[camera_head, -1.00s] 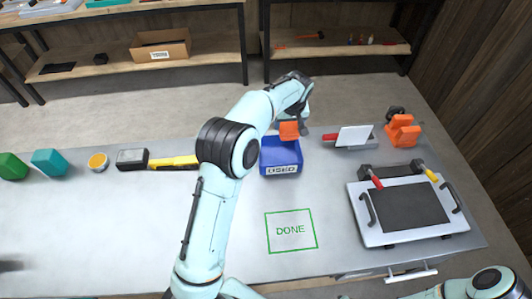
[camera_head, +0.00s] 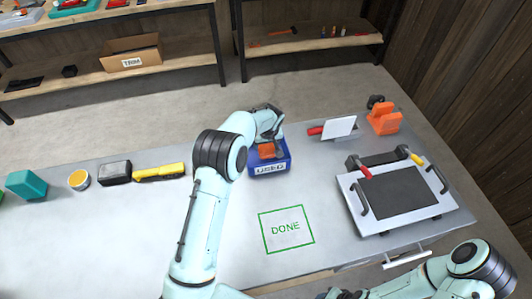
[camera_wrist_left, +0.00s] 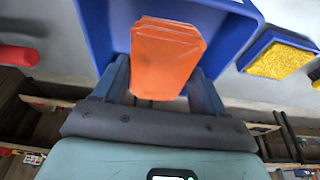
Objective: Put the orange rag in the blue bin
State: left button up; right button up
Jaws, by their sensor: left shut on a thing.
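The orange rag (camera_head: 267,151) is between the fingers of my left gripper (camera_head: 268,141), which is shut on it. The rag is at the open top of the blue bin (camera_head: 270,169), labelled USED. In the left wrist view the rag (camera_wrist_left: 166,58) stands out from between the fingers of my left gripper (camera_wrist_left: 162,80), in front of the bin's interior. The blue bin (camera_wrist_left: 98,25) surrounds it on the sides in that view. I cannot tell whether the rag touches the bin floor. My right gripper is out of view; only its arm shows at the lower right.
The green DONE square (camera_head: 286,228) is empty.

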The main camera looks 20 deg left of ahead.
aim_at(266, 151)
pick_arm(q)
jog(key=shift+s+f, duration=0.1)
jog(key=shift+f, duration=0.95)
notch_tip(266, 151, down, 4)
jog(key=shift+r+b, duration=0.2)
jog(key=shift+b, duration=0.2)
jog(key=shift+r, duration=0.1)
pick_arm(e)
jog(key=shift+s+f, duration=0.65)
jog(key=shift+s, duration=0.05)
pick_arm(q)
jog(key=shift+w, duration=0.2)
jog(key=o, duration=0.9)
jog(key=shift+o, duration=0.2)
